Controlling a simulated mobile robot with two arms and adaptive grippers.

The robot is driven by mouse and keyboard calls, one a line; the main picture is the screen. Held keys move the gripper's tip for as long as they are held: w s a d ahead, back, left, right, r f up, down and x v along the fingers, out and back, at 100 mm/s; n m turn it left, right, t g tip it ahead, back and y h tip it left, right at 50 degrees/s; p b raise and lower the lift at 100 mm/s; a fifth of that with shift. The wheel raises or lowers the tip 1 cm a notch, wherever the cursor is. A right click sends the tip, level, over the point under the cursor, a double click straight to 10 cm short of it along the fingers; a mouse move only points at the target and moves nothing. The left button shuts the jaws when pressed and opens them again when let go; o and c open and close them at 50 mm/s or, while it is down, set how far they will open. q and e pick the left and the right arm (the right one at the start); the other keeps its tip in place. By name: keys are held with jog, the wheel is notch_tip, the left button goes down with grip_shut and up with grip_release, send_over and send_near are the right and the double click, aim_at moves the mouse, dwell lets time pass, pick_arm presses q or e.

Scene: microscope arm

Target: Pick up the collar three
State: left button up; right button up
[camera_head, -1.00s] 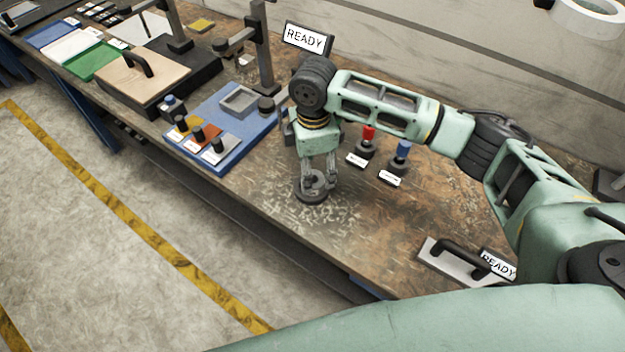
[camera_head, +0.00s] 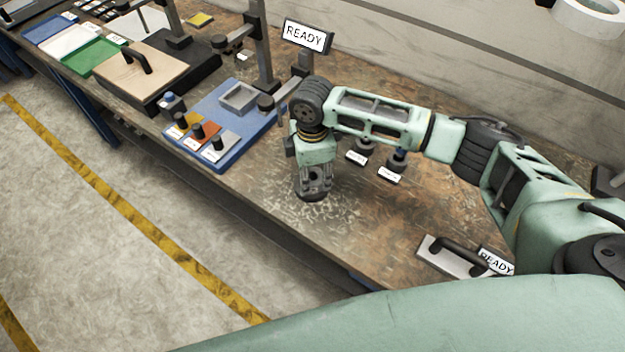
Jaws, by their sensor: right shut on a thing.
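The collar (camera_head: 311,195) is a dark grey round piece on the worktable (camera_head: 270,215), near its front edge; I cannot read any number on it. My right gripper (camera_head: 313,183) points down from above and is shut on the collar, with its fingers around the upper part. The collar looks upright and at the table's surface; I cannot tell if there is a gap below it. The gripper hides part of the collar. My left gripper is not in view.
A blue tray (camera_head: 218,158) with small knobbed pieces lies to the left. Labelled dark posts (camera_head: 398,160) stand behind, partly hidden by my right arm. A handled plate (camera_head: 445,258) and a READY sign (camera_head: 494,262) are at right. The table's front middle is clear.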

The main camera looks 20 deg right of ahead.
grip_shut()
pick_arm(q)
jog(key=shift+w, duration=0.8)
pick_arm(e)
jog(key=shift+w+r, duration=0.1)
jog(key=shift+w, duration=0.05)
jog(key=shift+r, duration=0.1)
